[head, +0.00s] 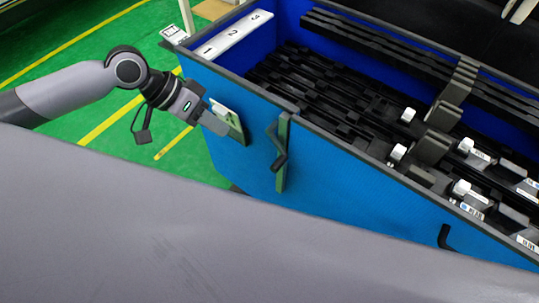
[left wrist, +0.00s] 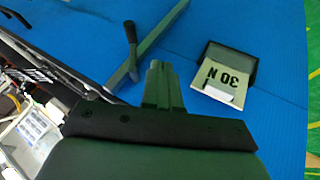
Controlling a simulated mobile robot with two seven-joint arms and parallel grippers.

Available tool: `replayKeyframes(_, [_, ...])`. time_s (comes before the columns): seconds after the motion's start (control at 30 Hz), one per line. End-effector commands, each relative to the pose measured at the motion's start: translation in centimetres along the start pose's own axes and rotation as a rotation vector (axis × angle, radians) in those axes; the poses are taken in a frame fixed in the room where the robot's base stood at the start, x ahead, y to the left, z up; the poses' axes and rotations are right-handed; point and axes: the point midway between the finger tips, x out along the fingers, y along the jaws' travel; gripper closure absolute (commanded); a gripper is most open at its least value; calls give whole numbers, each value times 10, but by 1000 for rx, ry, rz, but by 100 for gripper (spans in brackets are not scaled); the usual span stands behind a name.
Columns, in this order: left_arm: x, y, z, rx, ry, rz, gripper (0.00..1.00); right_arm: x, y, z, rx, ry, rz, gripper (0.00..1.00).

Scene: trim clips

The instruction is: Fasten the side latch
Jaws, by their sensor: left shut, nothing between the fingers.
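The side latch is a green upright bar (head: 283,155) with a black bent handle (head: 274,140) on the blue crate's outer wall. In the left wrist view the green bar (left wrist: 152,42) and black handle (left wrist: 130,40) show just beyond the fingers. My left gripper (head: 214,122) is shut and empty, left of the latch and in front of a small label plate. In the left wrist view its fingers (left wrist: 161,75) are together, with the bar to their upper left; I cannot tell whether they touch anything. My right gripper is not in view.
The blue crate (head: 330,180) holds rows of black trim parts and white clips. A label holder reading "30 N" (left wrist: 228,72) is on its wall, right of the fingers. Another black hook (head: 444,237) is further right. Green floor (head: 60,60) lies left of the crate.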

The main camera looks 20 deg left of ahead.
Motion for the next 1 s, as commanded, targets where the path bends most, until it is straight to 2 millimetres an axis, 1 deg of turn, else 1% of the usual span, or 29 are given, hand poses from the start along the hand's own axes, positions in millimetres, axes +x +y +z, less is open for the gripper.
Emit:
replayKeyframes(0.27, [0,0,0,0,2,1,100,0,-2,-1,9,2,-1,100])
replayKeyframes(0.37, [5,0,0,0,2,1,100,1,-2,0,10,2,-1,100])
replayKeyframes(0.47, [17,0,-1,1,3,3,100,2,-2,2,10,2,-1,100])
replayKeyframes(0.57, [36,0,-1,0,3,4,100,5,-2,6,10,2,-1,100])
replayKeyframes(0.8, [89,0,0,0,2,3,100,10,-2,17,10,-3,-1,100])
replayKeyframes(0.87, [100,0,-1,1,3,3,100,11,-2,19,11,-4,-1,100])
replayKeyframes(0.9, [106,3,-1,3,4,3,100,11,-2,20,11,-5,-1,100])
replayKeyframes(1.0, [110,20,-2,6,4,2,100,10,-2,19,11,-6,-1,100])
